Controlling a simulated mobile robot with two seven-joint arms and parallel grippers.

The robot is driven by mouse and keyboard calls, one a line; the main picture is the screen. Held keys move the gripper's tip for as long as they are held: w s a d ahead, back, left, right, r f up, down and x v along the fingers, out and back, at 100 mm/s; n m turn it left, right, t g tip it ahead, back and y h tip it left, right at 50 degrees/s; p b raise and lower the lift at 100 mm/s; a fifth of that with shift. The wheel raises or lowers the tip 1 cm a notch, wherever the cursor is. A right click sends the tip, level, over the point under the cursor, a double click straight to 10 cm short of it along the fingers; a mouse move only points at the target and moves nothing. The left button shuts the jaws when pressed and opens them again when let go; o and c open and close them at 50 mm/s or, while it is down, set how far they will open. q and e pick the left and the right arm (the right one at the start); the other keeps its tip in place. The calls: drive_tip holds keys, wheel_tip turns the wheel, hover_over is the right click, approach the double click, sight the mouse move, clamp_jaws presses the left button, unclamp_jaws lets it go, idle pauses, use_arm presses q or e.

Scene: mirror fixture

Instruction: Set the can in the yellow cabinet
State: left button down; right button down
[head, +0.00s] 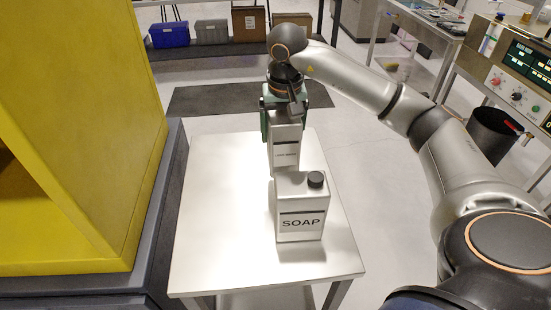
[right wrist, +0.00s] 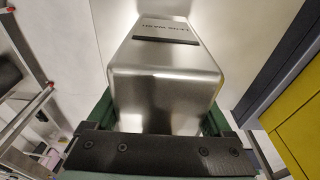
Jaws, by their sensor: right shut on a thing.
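My right gripper (head: 284,108) is shut on a metal can (head: 285,152) with a small printed label, gripped from above behind the SOAP can. In the right wrist view the green fingers flank this upright can (right wrist: 165,75). Whether its base touches the table is hidden. My left gripper is out of view.
A dark grey base (head: 165,215) lies under the cabinet, beside the table. The table is bare left and right of the cans. Blue, grey and brown bins (head: 170,35) stand at the back. A control panel (head: 525,85) and dark bin (head: 490,135) are at the right.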

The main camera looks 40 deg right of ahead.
drive_tip(key=shift+f, duration=2.65)
drive_tip(key=shift+f+b, duration=0.2)
drive_tip(key=shift+b, duration=0.1)
unclamp_jaws()
